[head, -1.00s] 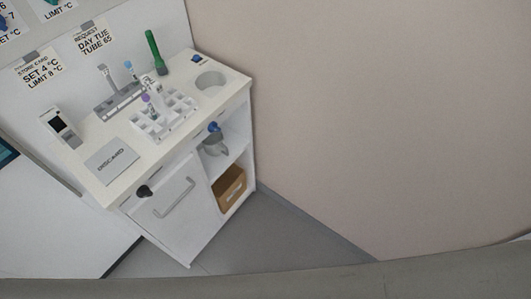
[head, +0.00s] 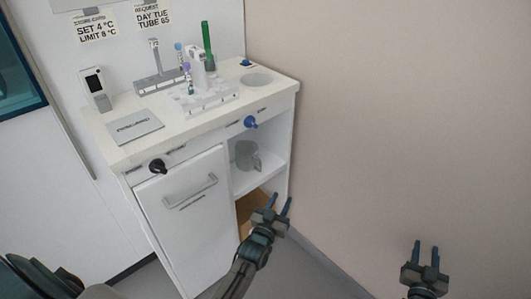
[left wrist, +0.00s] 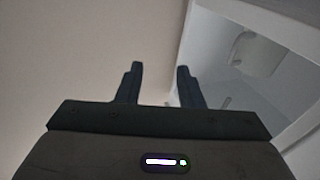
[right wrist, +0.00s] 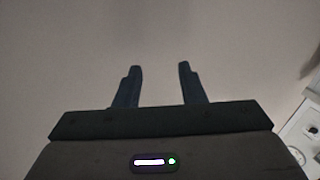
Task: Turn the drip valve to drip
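A blue valve knob (head: 250,122) sits on the front panel under the counter, above the open shelf. A black knob (head: 157,166) sits further left on the same panel. The small labels beside them are too small to read, so which one is the drip valve is not certain. My left gripper (head: 282,200) is open and empty, in front of the cabinet and below the blue knob, apart from it. My right gripper (head: 426,247) is open and empty, far to the right before the bare wall. Neither knob shows clearly in the wrist views.
A grey jug (head: 247,155) stands on the shelf below the blue knob. A brown box (head: 246,208) is lower down, partly behind my left gripper. The white counter (head: 120,145) holds a tube rack (head: 210,100) and several tubes. A handled door (head: 190,225) is at left.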

